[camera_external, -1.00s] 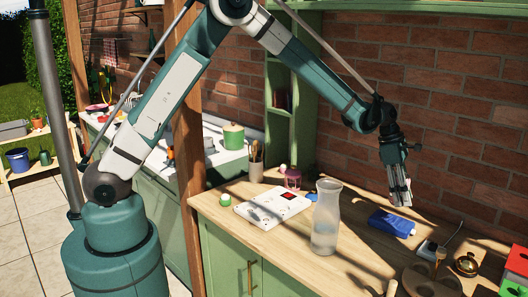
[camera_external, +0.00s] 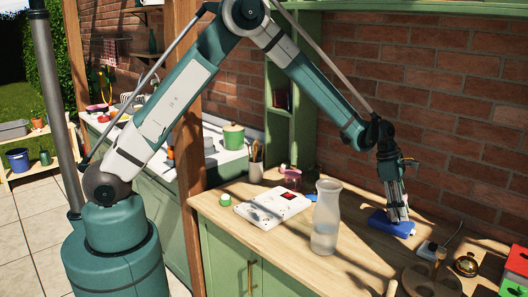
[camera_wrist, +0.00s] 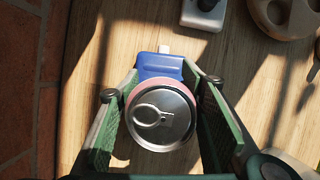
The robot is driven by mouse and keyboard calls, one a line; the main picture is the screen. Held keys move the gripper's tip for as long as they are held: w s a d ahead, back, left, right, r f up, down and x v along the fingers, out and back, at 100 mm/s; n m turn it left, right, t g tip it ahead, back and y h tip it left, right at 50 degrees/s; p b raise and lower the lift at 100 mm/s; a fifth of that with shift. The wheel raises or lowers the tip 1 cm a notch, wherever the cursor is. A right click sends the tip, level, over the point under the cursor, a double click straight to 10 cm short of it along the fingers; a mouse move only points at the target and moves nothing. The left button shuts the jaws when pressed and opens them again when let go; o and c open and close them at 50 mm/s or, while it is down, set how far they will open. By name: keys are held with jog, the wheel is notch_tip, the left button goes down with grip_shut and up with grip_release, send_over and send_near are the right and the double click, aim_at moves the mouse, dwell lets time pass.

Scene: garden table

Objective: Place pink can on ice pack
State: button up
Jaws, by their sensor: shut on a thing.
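The pink can (camera_wrist: 159,120) is upright between the fingers of my gripper (camera_wrist: 160,112) in the wrist view, its silver lid and ring tab facing the camera. My gripper is shut on it. The blue ice pack (camera_wrist: 158,66) with a white cap lies behind the can, which hides much of it. In the external view my gripper (camera_external: 397,213) is low over the ice pack (camera_external: 381,222), and the fingers mostly hide the can there. I cannot tell whether the can touches the pack.
A glass carafe (camera_external: 326,217) stands left of the ice pack on the wooden counter. A white device with a cable (camera_external: 428,249) and a round wooden board (camera_external: 418,282) are to the right. A white board (camera_external: 271,207) lies further left. The brick wall is close behind.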

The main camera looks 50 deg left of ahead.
jog(key=shift+f, duration=0.5)
jog(key=shift+f, duration=0.15)
jog(key=o, duration=1.1)
jog(key=shift+v, duration=6.15)
jog(key=shift+s+d, duration=0.1)
